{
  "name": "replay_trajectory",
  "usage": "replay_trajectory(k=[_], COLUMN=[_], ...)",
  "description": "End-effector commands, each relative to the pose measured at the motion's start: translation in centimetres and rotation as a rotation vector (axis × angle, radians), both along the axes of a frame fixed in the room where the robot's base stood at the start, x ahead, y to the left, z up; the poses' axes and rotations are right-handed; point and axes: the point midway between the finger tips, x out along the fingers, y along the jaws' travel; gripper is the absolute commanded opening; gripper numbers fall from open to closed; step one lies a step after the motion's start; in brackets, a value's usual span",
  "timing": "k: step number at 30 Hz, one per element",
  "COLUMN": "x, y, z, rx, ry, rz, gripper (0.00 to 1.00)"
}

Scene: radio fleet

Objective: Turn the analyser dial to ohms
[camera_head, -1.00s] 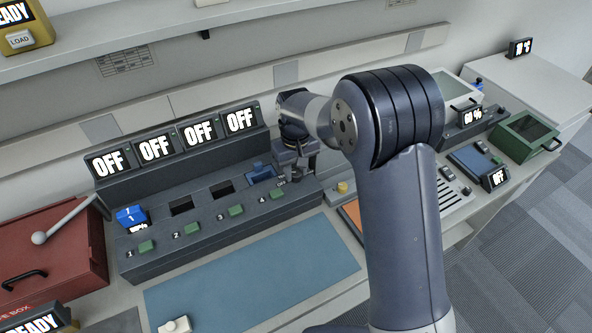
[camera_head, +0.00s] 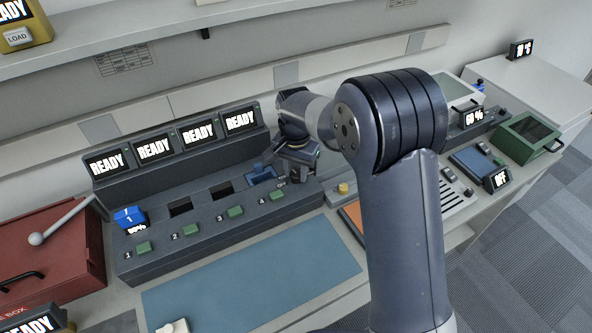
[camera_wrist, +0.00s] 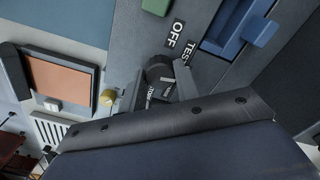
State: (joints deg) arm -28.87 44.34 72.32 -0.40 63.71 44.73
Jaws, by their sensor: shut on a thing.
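The analyser (camera_head: 190,240) is a long dark console with several numbered bays and a row of screens, each reading READY. Its dark dial (camera_wrist: 158,72) is at the console's right end, beside printed OFF and TEST labels in the wrist view. My gripper (camera_wrist: 163,84) is shut on the dial, with a finger on either side of it. In the head view my gripper (camera_head: 298,160) covers the dial, and only part of the OFF label shows beside it. I see no ohms label, and the dial's pointer direction is unclear.
A blue block (camera_head: 130,216) marked 1 stands at the leftmost bay, and a blue part (camera_head: 262,174) is at bay 4 close to my gripper. A yellow knob (camera_head: 343,188) stands to the right. The blue mat (camera_head: 250,285) in front is mostly clear.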

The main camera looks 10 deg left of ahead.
Motion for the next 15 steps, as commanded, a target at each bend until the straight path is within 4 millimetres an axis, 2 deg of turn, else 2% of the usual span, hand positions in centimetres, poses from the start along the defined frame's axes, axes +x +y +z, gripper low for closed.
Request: replay_trajectory(k=[6,15], x=[0.05,0.05], y=[0.02,0.03], z=[0.06,0.08], rx=[0.001,0.001], ry=[-0.001,-0.002], rz=[-0.112,-0.176], gripper=[0.08,0.08])
